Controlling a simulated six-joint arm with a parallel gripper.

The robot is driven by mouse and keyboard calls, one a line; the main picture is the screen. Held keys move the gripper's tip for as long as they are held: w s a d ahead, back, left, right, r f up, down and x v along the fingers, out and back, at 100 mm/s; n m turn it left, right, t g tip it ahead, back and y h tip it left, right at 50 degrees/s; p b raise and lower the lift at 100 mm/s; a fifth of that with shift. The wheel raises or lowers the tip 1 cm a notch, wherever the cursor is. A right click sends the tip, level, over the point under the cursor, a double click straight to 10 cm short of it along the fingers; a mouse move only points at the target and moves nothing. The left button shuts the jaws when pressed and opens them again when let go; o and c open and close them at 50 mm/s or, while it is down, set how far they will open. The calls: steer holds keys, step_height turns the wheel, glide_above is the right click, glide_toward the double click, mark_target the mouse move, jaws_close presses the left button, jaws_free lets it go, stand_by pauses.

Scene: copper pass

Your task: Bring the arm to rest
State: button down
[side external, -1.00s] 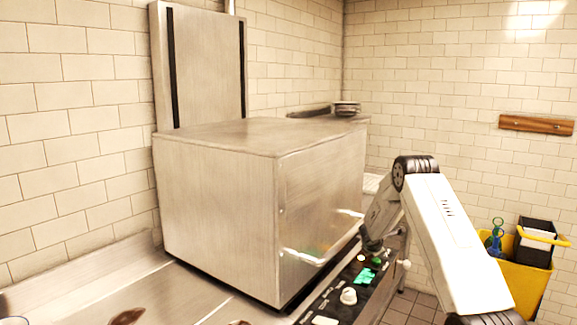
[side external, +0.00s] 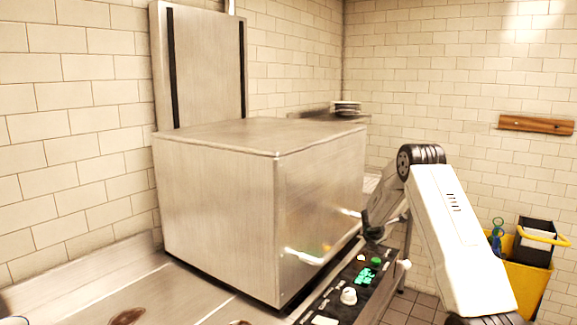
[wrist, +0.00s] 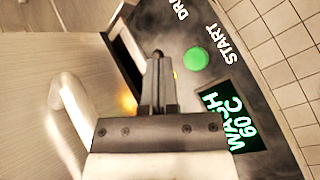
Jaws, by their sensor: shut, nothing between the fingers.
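My gripper (side external: 373,234) is in front of the steel machine (side external: 215,210), just above its control panel. In the wrist view my gripper (wrist: 157,58) has its fingers together with nothing between them. The green START button (wrist: 196,59) lies to the right of the fingertips there, and it also shows in the side view (side external: 376,261). A display (wrist: 235,120) glows green with "WASH 60 C". The fingers look apart from the button.
The machine's bar handle (wrist: 72,108) is left of my gripper in the wrist view. A white knob (side external: 348,296) sits on the panel. Stacked plates (side external: 346,108) stand behind the machine. A yellow bucket (side external: 528,285) is at the right. Open space lies above the panel.

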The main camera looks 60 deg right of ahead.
steer(key=shift+a, duration=0.1)
stand_by(0.3)
steer(key=w+a+r+m+t+y, duration=0.1)
steer(key=a+r+y, duration=0.15)
steer(key=a, duration=1.35)
steer(key=w+a+r+m+t+y, duration=0.1)
steer(key=a+y, duration=0.2)
steer(key=a, duration=1.2)
steer(key=s+a+m+y, duration=0.2)
steer(key=s+a+m, duration=0.1)
steer(key=a, duration=0.7)
steer(key=s+a+r+m+y, duration=0.1)
steer(key=s+a+m, duration=0.2)
steer(key=a, duration=0.8)
steer(key=shift+s+a+r+m+y, duration=0.15)
steer(key=shift+s+a+m+y, duration=0.15)
steer(key=shift+m, duration=0.8)
steer(key=shift+w+d, duration=0.1)
stand_by(1.2)
